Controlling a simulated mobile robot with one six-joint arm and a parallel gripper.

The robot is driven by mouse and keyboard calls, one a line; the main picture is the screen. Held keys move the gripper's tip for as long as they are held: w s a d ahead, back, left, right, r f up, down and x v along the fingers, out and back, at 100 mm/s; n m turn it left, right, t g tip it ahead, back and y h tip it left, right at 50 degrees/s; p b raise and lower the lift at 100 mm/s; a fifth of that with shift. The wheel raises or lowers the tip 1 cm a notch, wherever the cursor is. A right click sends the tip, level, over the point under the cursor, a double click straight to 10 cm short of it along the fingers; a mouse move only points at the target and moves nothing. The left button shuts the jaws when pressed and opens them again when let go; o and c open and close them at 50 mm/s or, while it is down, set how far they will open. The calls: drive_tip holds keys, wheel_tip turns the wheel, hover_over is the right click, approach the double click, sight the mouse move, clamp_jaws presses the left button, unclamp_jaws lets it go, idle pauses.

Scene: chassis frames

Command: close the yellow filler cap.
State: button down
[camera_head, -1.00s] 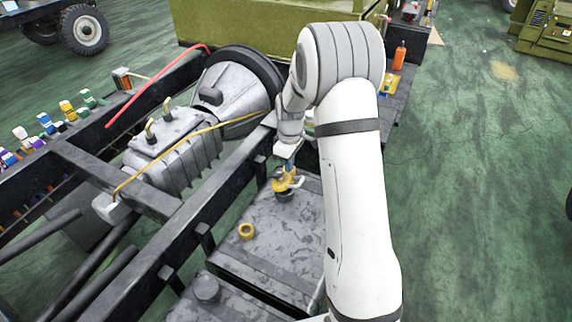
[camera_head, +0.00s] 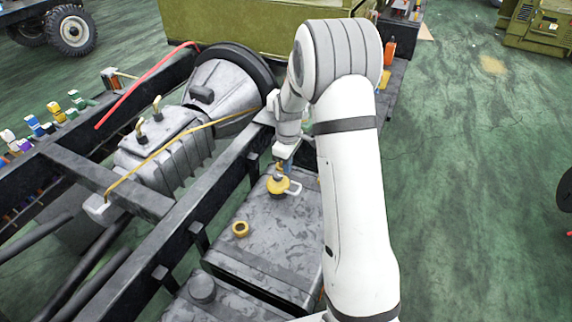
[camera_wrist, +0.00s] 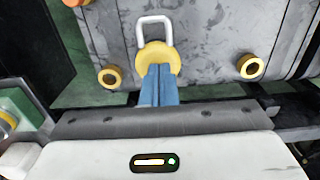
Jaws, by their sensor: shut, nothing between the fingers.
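The yellow filler cap (camera_head: 278,186) lies over the filler neck on top of the grey tank (camera_head: 285,225), with its white wire handle reaching out to the right. In the wrist view the cap (camera_wrist: 172,56) is a yellow disc right at the fingertips, and its white handle (camera_wrist: 154,28) points up. My gripper (camera_head: 280,168) is shut and points down at the cap from above. Its blue fingers (camera_wrist: 158,72) are together with nothing between them and hide part of the cap. I cannot tell whether they touch it. The neck under the cap is hidden.
A yellow ring (camera_head: 240,229) sits on the tank nearer the front. The wrist view shows yellow rings on both sides of the cap, one on the left (camera_wrist: 109,77) and one on the right (camera_wrist: 250,67). A dark frame rail (camera_head: 225,180) runs along the tank's left.

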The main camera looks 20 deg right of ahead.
wheel_tip(320, 180, up, 5)
drive_tip(key=p, duration=0.3)
drive_tip(key=s+d+f+b, duration=0.2)
drive_tip(key=s+d+f, duration=0.1)
drive_tip(key=s+d, duration=0.35)
drive_tip(key=s+a+r+m+t+p, duration=0.1)
drive_tip(key=s+a+r+m, duration=0.2)
drive_tip(key=r, duration=0.4)
drive_tip(key=s+a+r+m+p, duration=0.1)
drive_tip(key=s+a+r+m, duration=0.15)
drive_tip(key=s+r, duration=0.45)
drive_tip(key=s+a+r+m+p, duration=0.1)
drive_tip(key=s+a+r+m, duration=0.1)
drive_tip(key=s, duration=0.4)
drive_tip(key=s+a+r+m+t, duration=0.1)
drive_tip(key=s+a+r+m, duration=0.1)
drive_tip(key=s+r, duration=0.3)
drive_tip(key=shift+s+p, duration=0.4)
drive_tip(key=shift+s, duration=0.1)
drive_tip(key=shift+r+m, duration=0.1)
drive_tip(key=shift+m, duration=0.15)
